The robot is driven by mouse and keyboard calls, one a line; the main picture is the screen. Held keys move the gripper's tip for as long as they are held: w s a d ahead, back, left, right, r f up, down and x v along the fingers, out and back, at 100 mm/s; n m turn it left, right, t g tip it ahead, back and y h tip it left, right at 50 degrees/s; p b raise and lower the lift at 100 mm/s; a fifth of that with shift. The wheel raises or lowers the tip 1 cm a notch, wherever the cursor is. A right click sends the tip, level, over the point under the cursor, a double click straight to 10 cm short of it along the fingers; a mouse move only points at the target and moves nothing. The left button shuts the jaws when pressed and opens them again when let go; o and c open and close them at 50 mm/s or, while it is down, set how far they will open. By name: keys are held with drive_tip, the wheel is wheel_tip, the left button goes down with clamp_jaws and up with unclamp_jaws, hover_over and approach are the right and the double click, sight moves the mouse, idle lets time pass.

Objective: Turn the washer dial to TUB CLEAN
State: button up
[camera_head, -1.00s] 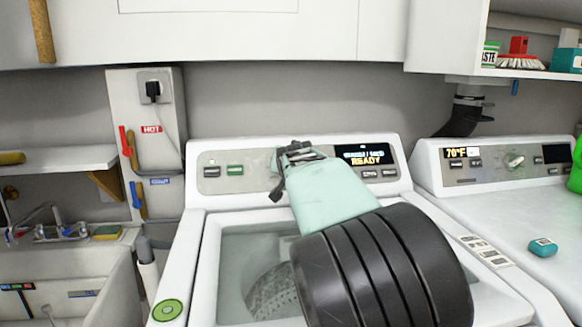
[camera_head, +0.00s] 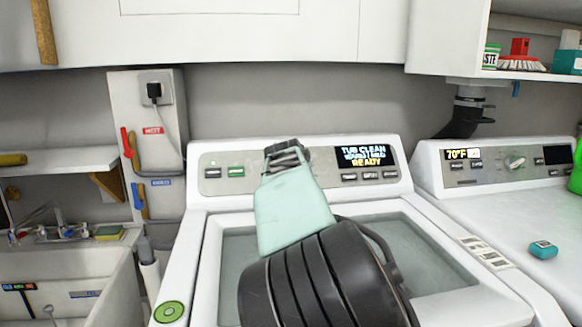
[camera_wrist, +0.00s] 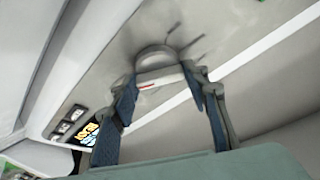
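The washer dial (camera_wrist: 155,58) is a round grey knob on the control panel, seen in the wrist view. It sits between the two fingers of my gripper (camera_wrist: 160,76), which are closed in on its sides. In the head view my gripper (camera_head: 285,152) covers the dial at the middle of the washer panel (camera_head: 215,182). The washer display (camera_head: 367,155), just right of the gripper, reads TUB CLEAN on its top line and READY at the bottom.
The washer lid (camera_head: 400,250) is shut below my arm. A dryer (camera_head: 500,220) stands on the right, with a small teal object (camera_head: 543,248) on top. A sink (camera_head: 60,270) is at the left. White cabinets (camera_head: 240,30) hang above the panel.

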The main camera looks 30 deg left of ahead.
drive_tip(key=o, duration=0.4)
drive_tip(key=shift+o, duration=0.2)
drive_tip(key=v, duration=1.2)
drive_tip(key=shift+f, duration=0.1)
